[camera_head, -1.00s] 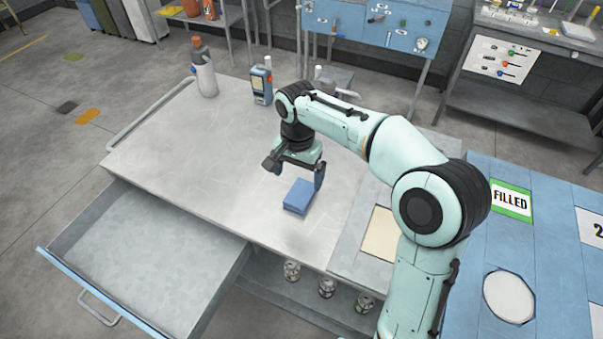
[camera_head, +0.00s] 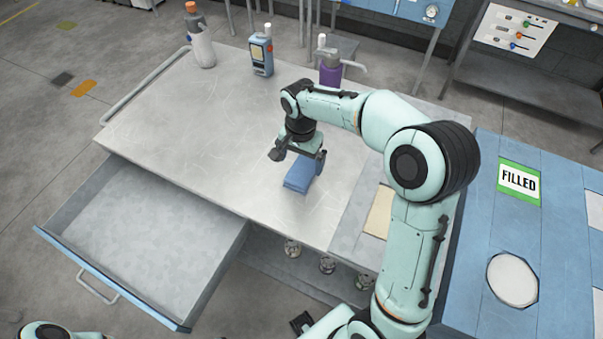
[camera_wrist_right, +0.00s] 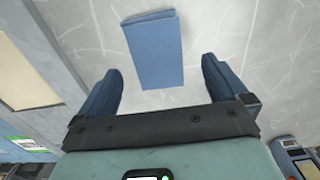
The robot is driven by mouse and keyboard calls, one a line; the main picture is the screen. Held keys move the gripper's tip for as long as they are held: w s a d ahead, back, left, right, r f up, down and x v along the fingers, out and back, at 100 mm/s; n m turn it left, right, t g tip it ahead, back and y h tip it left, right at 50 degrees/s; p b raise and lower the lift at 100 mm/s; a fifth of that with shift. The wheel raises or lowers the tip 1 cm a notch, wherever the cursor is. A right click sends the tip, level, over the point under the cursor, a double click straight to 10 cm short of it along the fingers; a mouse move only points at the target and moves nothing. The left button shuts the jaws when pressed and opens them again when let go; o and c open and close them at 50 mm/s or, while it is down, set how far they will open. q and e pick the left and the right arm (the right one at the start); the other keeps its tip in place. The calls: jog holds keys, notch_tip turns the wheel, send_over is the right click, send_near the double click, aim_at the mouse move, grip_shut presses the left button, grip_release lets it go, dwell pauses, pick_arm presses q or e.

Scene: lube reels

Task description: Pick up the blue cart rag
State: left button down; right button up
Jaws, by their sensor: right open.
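The blue cart rag (camera_head: 300,174) is a folded blue block lying on the grey metal cart top (camera_head: 200,130). In the right wrist view the rag (camera_wrist_right: 153,48) lies ahead of the fingers, between their lines and slightly tilted. My right gripper (camera_head: 297,160) is just above and beside the rag, and part of the rag is hidden behind it. In the right wrist view its two blue fingers (camera_wrist_right: 160,82) are spread wide with nothing between them. A piece of my left arm shows at the lower left edge in the head view, but its gripper is out of sight.
An open drawer (camera_head: 150,232) juts out at the front left. A blue bench (camera_head: 525,225) with a "FILLED" label is at right. The cart's left half is clear.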

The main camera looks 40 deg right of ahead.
aim_at(302, 171)
notch_tip(302, 171, down, 5)
jog(key=shift+s+r, duration=0.1)
jog(key=shift+r, duration=0.1)
jog(key=c, duration=1.1)
jog(key=shift+c, duration=0.2)
jog(key=shift+r, duration=0.15)
